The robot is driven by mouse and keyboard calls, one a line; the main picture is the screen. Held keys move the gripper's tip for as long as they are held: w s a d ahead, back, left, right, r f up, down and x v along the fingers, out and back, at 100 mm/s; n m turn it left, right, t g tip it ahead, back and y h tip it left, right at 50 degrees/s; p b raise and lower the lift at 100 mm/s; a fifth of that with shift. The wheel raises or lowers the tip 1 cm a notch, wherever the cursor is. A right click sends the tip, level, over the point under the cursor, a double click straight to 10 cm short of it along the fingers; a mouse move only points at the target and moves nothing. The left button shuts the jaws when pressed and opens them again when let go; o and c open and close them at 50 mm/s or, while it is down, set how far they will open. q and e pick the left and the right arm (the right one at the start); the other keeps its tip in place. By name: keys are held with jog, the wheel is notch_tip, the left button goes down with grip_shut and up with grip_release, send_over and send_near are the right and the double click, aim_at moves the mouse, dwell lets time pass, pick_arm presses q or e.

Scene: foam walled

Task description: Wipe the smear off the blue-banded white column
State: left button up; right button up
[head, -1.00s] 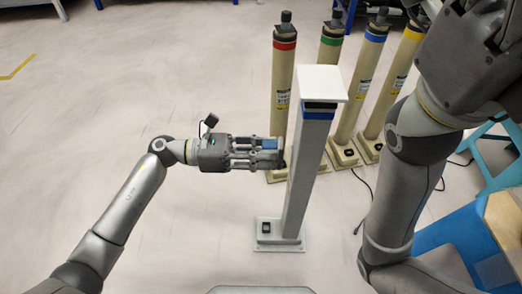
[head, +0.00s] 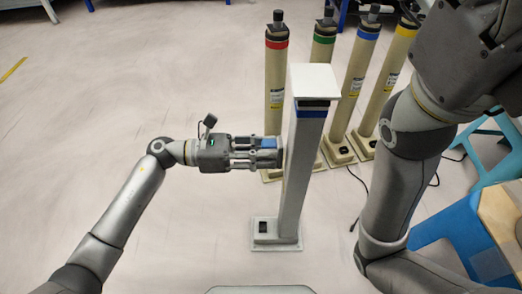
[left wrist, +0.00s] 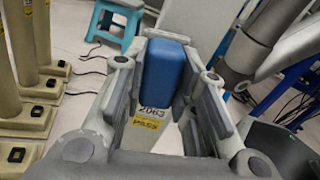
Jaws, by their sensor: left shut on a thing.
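The white column (head: 303,170) stands upright in the middle of the head view, with a blue band (head: 313,104) under its flat square top and a white foot on the floor. My left gripper (head: 270,152) comes in level from the left and is shut on a blue block (left wrist: 166,72). Its fingertips are right by the column's left side; contact cannot be told. In the left wrist view the block sits between the fingers, with a pale labelled surface below it. I see no smear in either view. My right gripper is out of the picture.
Several cream posts with coloured bands, such as the red-banded post (head: 276,85), stand close behind the column. My right arm fills the right side. A blue stool (head: 490,150) and a blue piece with a wooden top are at the right. The floor at left is clear.

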aim_at(279, 153)
pick_arm(q)
jog(key=shift+d, duration=1.1)
jog(key=shift+d, duration=0.65)
jog(key=shift+s, duration=0.15)
